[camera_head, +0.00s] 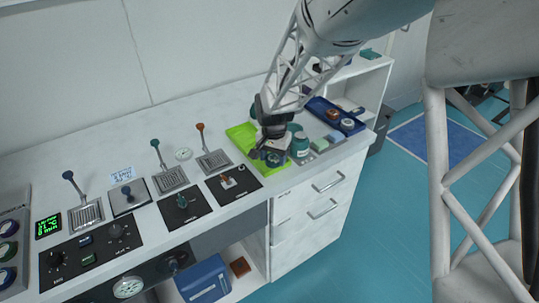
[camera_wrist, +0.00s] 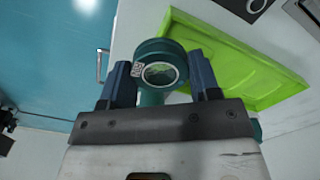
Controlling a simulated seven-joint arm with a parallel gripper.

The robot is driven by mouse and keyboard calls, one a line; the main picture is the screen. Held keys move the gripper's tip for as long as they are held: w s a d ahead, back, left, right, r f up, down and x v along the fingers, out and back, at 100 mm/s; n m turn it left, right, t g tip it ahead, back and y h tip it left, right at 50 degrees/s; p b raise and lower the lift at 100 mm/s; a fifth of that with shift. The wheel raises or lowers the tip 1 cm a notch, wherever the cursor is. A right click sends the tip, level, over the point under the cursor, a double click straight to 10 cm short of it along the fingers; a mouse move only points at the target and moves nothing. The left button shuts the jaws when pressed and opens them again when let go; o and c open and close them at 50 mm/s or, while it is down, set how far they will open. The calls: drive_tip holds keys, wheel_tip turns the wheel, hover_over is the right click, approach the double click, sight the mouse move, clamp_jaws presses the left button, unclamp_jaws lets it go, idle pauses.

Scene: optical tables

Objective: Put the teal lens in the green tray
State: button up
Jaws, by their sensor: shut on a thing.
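The teal lens (camera_wrist: 160,48) is a short teal cylinder with a round glass face and a small printed label. In the wrist view my gripper (camera_wrist: 160,78) has its two blue fingers shut on either side of it. The bright green tray (camera_wrist: 236,58) lies beyond and to the right of the lens in that view. In the head view my gripper (camera_head: 271,155) is over the front part of the green tray (camera_head: 240,133), hiding some of it. The lens is mostly hidden there, and I cannot tell its exact height above the tray.
Levers and black panels (camera_head: 182,206) fill the left side.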

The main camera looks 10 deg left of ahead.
sight(269, 155)
drive_tip(key=shift+w+a+f, duration=0.1)
drive_tip(key=shift+w+a, duration=0.3)
drive_tip(key=shift+w, duration=0.4)
drive_tip(key=shift+w+a+f, duration=0.1)
drive_tip(key=shift+w+a, duration=0.25)
drive_tip(key=shift+w, duration=0.45)
drive_tip(key=shift+w+a, duration=0.4)
drive_tip(key=shift+w, duration=0.4)
drive_tip(key=shift+f, duration=0.1)
drive_tip(key=shift+f, duration=1.7)
drive_tip(key=shift+f, duration=0.15)
drive_tip(key=o, duration=0.7)
drive_tip(key=shift+o, duration=0.2)
drive_tip(key=shift+r, duration=0.2)
wheel_tip(269, 155, up, 12)
